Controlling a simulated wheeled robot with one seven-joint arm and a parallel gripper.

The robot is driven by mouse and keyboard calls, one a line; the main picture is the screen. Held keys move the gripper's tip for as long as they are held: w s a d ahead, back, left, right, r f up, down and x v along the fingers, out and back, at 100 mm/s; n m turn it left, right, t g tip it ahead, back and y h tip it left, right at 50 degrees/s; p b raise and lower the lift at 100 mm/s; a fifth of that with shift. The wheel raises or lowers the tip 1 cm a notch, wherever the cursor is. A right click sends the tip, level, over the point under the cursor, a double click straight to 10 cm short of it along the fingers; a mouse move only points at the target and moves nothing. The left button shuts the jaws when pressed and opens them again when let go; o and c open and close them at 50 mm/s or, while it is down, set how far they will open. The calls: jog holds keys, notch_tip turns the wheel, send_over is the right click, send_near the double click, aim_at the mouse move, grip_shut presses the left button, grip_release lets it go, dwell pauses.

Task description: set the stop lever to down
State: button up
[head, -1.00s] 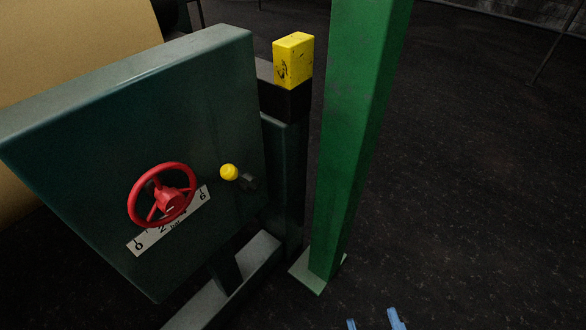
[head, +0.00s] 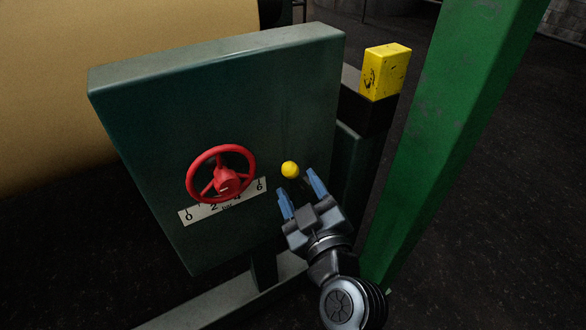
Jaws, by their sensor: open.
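The stop lever's yellow ball knob (head: 290,169) sticks out from the front of the dark green panel (head: 260,110), to the right of the red handwheel. The rest of the lever is dark and partly hidden by my gripper. My gripper (head: 297,184) is open, with its two blue fingers pointing up at the panel. In the picture the knob appears just beyond and between the fingertips. I cannot tell whether either finger touches the lever.
A red handwheel (head: 221,174) sits over a numbered white scale plate (head: 205,211), left of my gripper. A green post (head: 445,125) stands close on the right. A yellow block (head: 384,71) tops a black part behind the panel. A large tan roll (head: 70,80) fills the back left.

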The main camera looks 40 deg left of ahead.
aim_at(294, 176)
jog(key=x, duration=0.5)
jog(key=shift+w+a, duration=0.2)
jog(key=shift+a, duration=0.05)
jog(key=shift+c, duration=0.2)
grip_shut()
